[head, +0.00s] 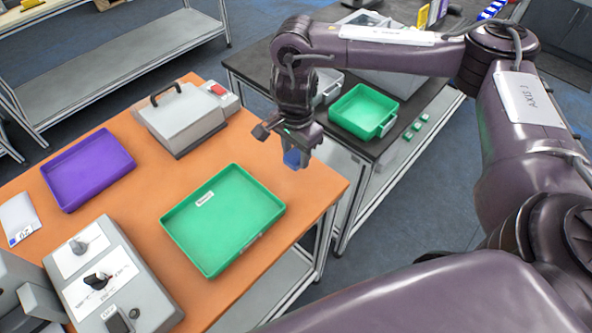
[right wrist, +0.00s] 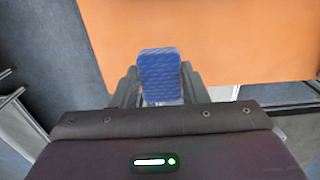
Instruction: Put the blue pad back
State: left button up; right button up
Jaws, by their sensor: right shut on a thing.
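The blue pad (head: 292,158) is held by my right gripper (head: 288,150), above the right edge of the orange table in the head view. In the right wrist view the blue pad (right wrist: 160,75) stands between the two fingers of the right gripper (right wrist: 160,88), which is shut on it. The orange tabletop (right wrist: 220,45) lies beyond the pad there. My left gripper is not clearly in view; only grey parts show at the lower left of the head view.
A green tray (head: 215,225) and a purple tray (head: 85,170) lie on the orange table (head: 140,205). A grey lidded box (head: 180,120) and a control box (head: 110,275) stand there too. Another green tray (head: 362,112) is on the dark table (head: 262,68) behind.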

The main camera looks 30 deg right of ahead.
aim_at(295, 155)
notch_tip(295, 155, down, 3)
jog(key=shift+a+f, duration=0.1)
notch_tip(295, 155, down, 3)
jog(key=shift+b, duration=0.55)
jog(key=shift+f, duration=0.2)
pick_arm(q)
jog(key=shift+w+d+f, duration=0.2)
jog(key=shift+d+f, duration=0.15)
jog(key=shift+f, duration=0.35)
jog(key=shift+a+f, duration=0.1)
pick_arm(e)
jog(key=shift+f, duration=0.1)
jog(key=o, duration=1)
jog(key=shift+o, duration=0.2)
